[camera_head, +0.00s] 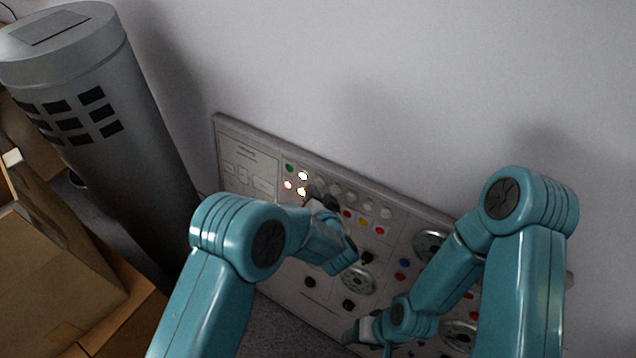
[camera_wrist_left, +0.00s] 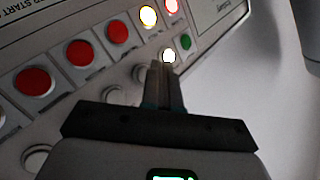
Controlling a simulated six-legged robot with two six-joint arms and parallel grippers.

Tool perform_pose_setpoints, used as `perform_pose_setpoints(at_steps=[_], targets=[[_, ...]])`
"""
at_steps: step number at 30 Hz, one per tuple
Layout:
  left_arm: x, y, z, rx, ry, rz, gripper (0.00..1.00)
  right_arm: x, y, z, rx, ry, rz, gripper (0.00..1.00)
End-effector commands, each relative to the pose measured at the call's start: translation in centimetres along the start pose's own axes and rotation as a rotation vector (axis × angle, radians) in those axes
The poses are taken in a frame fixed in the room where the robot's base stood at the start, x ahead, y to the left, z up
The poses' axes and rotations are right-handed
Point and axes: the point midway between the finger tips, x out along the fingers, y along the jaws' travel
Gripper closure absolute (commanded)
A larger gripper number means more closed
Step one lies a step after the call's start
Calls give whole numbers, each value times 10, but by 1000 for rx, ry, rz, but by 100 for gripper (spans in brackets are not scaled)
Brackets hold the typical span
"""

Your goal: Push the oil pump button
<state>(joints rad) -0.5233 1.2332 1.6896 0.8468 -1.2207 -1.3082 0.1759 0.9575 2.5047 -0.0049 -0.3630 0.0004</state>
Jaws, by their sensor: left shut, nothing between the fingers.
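A control panel (camera_head: 405,228) with several coloured buttons leans against the wall; I cannot read which button is the oil pump's. My left gripper (camera_head: 309,196) is at the panel's upper left, just beside the lit buttons (camera_head: 302,191). In the left wrist view its fingers (camera_wrist_left: 161,68) are shut and empty, with the tips at a lit white button (camera_wrist_left: 169,55). I cannot tell whether they touch it. A green button (camera_wrist_left: 186,42) is just right of it. My right gripper (camera_head: 352,334) is low in front of the panel, its fingers too small to make out.
A grey cylinder (camera_head: 85,85) with dark square openings stands at the left. Cardboard boxes (camera_head: 60,260) are at the far left. Red buttons (camera_wrist_left: 80,52) line the panel near my left gripper. The bare wall (camera_head: 400,80) is above the panel.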

Motion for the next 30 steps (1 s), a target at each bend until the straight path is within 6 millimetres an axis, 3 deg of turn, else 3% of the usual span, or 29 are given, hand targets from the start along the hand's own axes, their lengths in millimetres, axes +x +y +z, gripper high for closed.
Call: perform_pose_setpoints(at_steps=[30], targets=[[8, 6, -6, -1, 0, -1, 100, 6, 2, 0, 0, 0, 0, 34]])
